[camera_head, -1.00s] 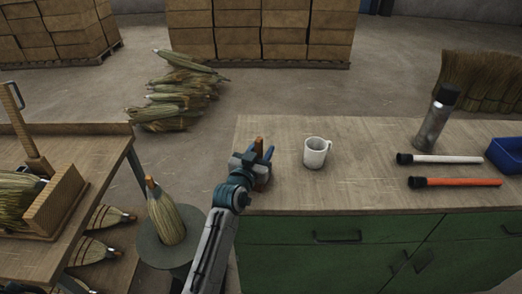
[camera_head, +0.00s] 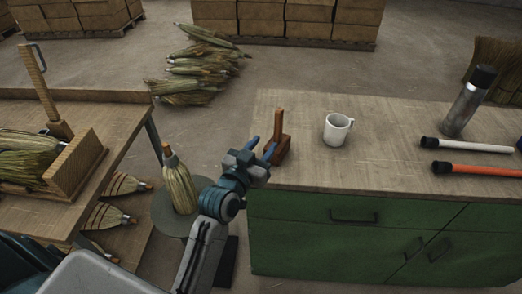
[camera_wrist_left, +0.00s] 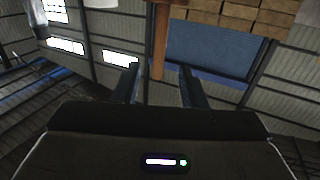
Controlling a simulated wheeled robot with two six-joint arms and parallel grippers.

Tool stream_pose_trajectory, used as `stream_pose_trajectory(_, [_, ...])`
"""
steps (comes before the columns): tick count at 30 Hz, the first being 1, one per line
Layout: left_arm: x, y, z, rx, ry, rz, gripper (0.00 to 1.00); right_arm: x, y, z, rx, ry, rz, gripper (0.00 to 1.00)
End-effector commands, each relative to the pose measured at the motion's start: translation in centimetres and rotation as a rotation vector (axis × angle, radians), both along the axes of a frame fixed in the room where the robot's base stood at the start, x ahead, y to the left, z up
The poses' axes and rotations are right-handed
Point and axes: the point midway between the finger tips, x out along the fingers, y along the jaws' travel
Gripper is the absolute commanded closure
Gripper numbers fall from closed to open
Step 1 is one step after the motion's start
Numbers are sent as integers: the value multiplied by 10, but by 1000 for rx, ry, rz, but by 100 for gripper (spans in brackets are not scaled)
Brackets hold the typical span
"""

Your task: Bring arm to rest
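My left gripper (camera_head: 262,147) is at the left edge of the green cabinet's worktop. Its two blue fingers are spread apart, with nothing seen held between them. A brown wooden tool with an upright handle (camera_head: 279,127) stands on the worktop just right of the fingers. The left arm comes up from the bottom of the head view. My right gripper is in neither view.
A white mug (camera_head: 336,130), a metal flask (camera_head: 467,103) and two handles, white (camera_head: 475,145) and orange (camera_head: 478,169), lie or stand on the worktop (camera_head: 390,165). A broom (camera_head: 179,186) stands on a round stool. A wooden table (camera_head: 100,165) is at left.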

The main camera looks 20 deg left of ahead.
Motion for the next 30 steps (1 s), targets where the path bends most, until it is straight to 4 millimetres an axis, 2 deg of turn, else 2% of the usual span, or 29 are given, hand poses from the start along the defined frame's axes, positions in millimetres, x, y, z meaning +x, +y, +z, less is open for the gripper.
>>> stream_pose_trajectory(16, [-4, 0, 0, 0, 1, 0, 62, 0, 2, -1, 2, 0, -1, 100])
stream_pose_trajectory(20, [-14, 2, -15, 13, 66, -9, 62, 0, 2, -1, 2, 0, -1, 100])
stream_pose_trajectory(23, [-39, 6, -49, 42, 216, -23, 62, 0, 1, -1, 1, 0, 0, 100])
stream_pose_trajectory(27, [-103, 19, -109, 95, 529, -27, 62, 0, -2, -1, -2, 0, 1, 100])
stream_pose_trajectory(30, [-145, 29, -137, 122, 711, -13, 62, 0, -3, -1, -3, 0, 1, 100])
